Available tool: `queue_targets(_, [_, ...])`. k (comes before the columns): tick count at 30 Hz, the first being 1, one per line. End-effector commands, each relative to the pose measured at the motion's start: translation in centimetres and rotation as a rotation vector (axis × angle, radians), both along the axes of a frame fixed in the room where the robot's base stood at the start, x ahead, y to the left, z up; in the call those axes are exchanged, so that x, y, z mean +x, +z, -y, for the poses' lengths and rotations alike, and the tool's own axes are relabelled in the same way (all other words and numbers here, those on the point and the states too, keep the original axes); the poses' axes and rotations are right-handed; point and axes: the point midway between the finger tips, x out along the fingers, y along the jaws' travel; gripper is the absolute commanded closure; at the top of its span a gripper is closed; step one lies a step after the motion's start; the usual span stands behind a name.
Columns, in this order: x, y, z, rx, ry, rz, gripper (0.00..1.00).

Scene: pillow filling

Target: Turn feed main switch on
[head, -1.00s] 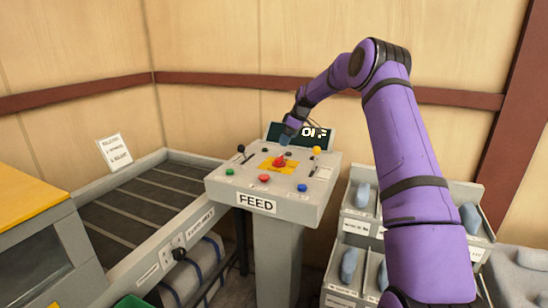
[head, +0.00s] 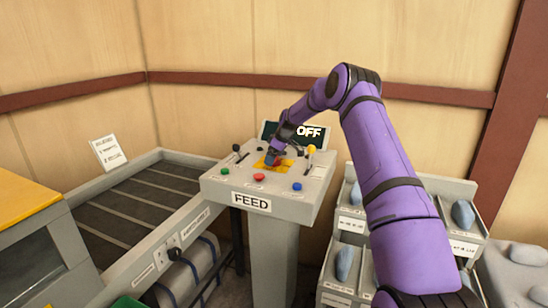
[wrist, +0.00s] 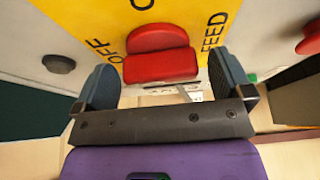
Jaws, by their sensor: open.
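The red feed main switch (wrist: 160,58) sits on a yellow plate (wrist: 85,18) marked "OFF" and "FEED". It is on top of the grey FEED console (head: 222,184). My gripper (head: 273,157) points down over the plate and hides most of the switch in the head view. In the wrist view my gripper (wrist: 164,78) is open, with one blue-grey finger on each side of the red switch. I cannot tell whether either finger touches it. The console's display (head: 308,132) reads "OFF".
Around the plate are a green button (head: 228,172), a red button (head: 259,178), a blue button (head: 297,186) and a yellow-topped lever (head: 311,149). A black-knobbed lever (head: 236,148) stands at the left. A conveyor (head: 130,205) lies left; bins (head: 462,246) stand right.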

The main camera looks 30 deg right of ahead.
Motion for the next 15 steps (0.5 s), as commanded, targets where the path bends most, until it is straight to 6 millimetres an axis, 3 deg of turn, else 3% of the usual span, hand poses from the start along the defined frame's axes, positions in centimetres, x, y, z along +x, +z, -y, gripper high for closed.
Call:
queue_targets(4, [0.00,0.03,0.00,0.000,0.000,0.000,0.04])
queue_targets(10, [0.00,0.04,0.00,0.000,0.000,0.000,0.50])
queue_targets(15, [0.00,0.07,0.00,-0.001,-0.004,0.000,0.51])
